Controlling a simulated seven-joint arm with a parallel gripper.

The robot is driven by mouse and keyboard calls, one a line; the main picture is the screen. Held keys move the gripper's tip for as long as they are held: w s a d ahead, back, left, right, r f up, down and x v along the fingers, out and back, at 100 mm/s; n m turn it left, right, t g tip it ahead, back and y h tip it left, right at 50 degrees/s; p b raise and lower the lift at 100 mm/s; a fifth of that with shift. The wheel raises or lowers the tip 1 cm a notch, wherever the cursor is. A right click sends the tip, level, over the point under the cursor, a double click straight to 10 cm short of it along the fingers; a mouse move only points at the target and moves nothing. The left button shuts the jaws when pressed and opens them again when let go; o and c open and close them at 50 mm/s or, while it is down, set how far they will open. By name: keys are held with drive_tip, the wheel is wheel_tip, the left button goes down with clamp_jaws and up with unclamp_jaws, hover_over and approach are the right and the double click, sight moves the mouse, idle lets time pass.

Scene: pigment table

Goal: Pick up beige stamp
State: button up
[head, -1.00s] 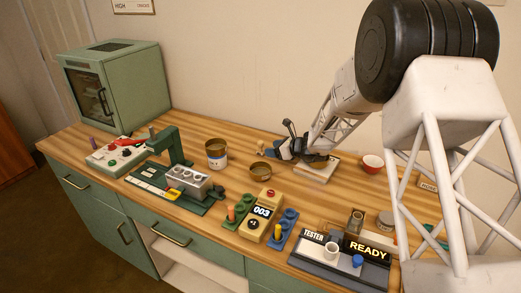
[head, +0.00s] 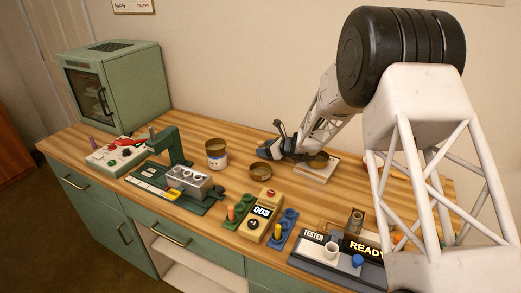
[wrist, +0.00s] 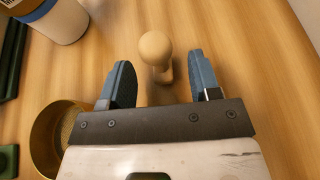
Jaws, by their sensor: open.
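The beige stamp (wrist: 156,46), with a round knob on top, stands on the wooden table in the wrist view. It lies between the lines of my gripper's two blue fingers, with its knob near the fingertips and a gap on each side. My gripper (wrist: 160,66) is open and holds nothing. In the head view my gripper (head: 267,150) is low over the back of the table, and the stamp is hidden or too small to make out there.
A brass bowl (wrist: 48,132) is close to the left of my gripper. A white and blue jar (wrist: 64,24) stands farther left. In the head view a pale block (head: 313,174) is beneath my wrist. The control box showing 003 (head: 256,216) is in front.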

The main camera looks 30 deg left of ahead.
drive_tip(key=shift+x, duration=1.3)
drive_tip(key=shift+c, duration=0.3)
drive_tip(key=c, duration=0.9)
drive_tip(key=shift+r, duration=5)
